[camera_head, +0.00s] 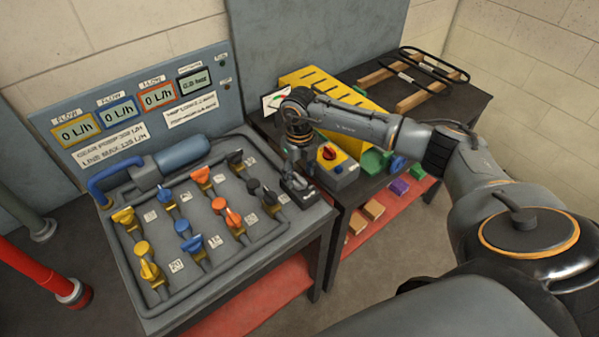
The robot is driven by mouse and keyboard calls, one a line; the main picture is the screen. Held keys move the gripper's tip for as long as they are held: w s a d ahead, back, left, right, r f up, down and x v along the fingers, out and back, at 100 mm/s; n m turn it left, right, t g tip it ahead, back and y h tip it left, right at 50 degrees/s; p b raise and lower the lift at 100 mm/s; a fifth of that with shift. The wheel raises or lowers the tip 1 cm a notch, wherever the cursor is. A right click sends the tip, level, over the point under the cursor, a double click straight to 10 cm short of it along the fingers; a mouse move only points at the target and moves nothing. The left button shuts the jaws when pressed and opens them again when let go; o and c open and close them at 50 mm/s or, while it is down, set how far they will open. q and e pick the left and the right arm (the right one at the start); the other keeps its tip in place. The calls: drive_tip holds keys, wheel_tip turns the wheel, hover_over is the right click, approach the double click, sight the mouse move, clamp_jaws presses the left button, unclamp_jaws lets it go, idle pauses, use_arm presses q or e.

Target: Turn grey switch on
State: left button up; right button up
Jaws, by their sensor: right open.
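A grey box (340,173) with a yellow plate and a red rotary knob (329,153) stands on the dark table, just right of my right gripper. I cannot tell the knob's exact setting. My right gripper (299,192) points down, open, with nothing visible between its fingers. It is over the right edge of the pump bench, left of the grey box and apart from the red knob. Dark grey valve handles (254,187) sit on the bench just left of the gripper. My left gripper is not in view.
The pump bench (190,290) carries yellow, blue and orange valves, with flow displays reading 0 L/h behind. A yellow slotted case (350,100) stands behind the grey box. A wooden-slatted rack (415,80) lies at the back right. Coloured blocks (399,187) lie on a lower shelf.

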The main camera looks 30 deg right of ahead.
drive_tip(key=shift+f, duration=0.55)
drive_tip(key=c, duration=1.2)
drive_tip(key=shift+o, duration=0.2)
